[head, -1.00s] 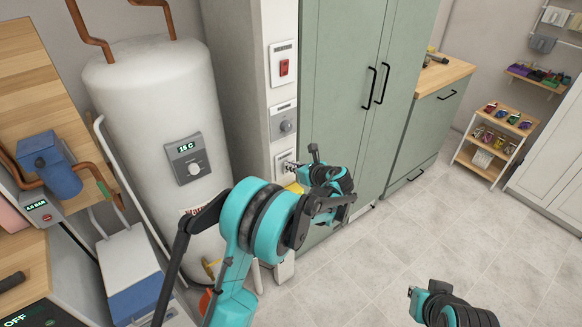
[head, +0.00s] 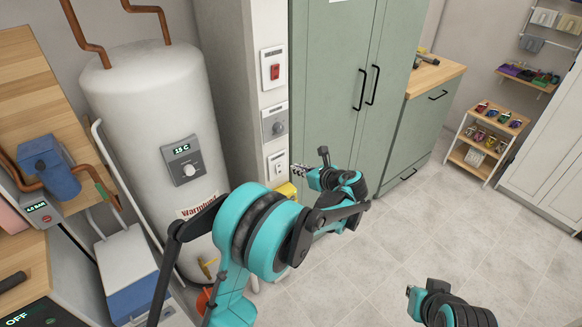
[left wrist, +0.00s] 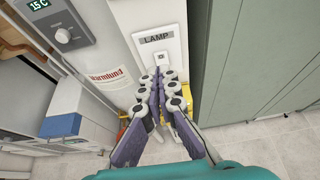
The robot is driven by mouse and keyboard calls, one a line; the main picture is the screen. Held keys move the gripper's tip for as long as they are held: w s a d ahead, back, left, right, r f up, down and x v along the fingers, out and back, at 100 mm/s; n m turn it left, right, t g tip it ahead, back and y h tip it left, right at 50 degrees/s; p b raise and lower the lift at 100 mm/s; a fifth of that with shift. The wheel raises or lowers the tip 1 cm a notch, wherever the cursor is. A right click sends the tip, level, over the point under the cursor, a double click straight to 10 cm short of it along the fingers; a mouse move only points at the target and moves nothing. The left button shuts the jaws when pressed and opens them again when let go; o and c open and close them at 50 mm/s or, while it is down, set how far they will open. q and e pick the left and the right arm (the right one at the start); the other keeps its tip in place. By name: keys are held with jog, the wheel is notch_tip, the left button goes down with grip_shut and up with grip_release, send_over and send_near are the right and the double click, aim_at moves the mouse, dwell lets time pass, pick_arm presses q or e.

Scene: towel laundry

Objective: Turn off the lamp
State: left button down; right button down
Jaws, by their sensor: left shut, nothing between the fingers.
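In the head view the same plate (head: 278,164) is the lowest of three on the narrow white wall strip. My left gripper (left wrist: 158,72) is shut and empty, its fingertips just below the switch in the picture; I cannot tell whether they touch it. In the head view my left gripper (head: 297,169) is just right of the plate. My right gripper (head: 412,291) is at the bottom right, its fingers too small to judge.
A red switch (head: 274,71) and a grey dial (head: 275,125) sit above the lamp plate. A white boiler (head: 145,115) stands left, and a green cabinet (head: 330,100) right. The tiled floor (head: 410,230) is clear.

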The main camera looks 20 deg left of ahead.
pick_arm(q)
jog(key=shift+s+d+r+p, duration=0.25)
jog(key=shift+s+d+r, duration=0.3)
jog(key=shift+d+r, duration=0.2)
jog(key=shift+s+d+r+p, duration=0.2)
jog(key=shift+s+d+r, duration=0.35)
jog(key=shift+d+r, duration=0.15)
jog(key=shift+r, duration=0.1)
jog(key=shift+a, duration=0.1)
jog(key=s+a+r+n+g+h, duration=0.1)
jog(key=s+a+r+n+h, duration=0.2)
jog(key=s+a+n, duration=0.4)
jog(key=s+d+f+n+h, duration=0.1)
jog(key=s+n+h, duration=0.2)
jog(key=s+n, duration=0.6)
jog(key=s+d+f+n+h, duration=0.1)
jog(key=s+n+h, duration=0.3)
jog(key=s+n, duration=0.5)
jog(key=s+d, duration=0.1)
jog(key=s, duration=0.5)
jog(key=shift+s+f+n, duration=0.25)
jog(key=shift+s+n, duration=0.05)
jog(key=shift+s, duration=0.05)
jog(key=shift+d, duration=0.1)
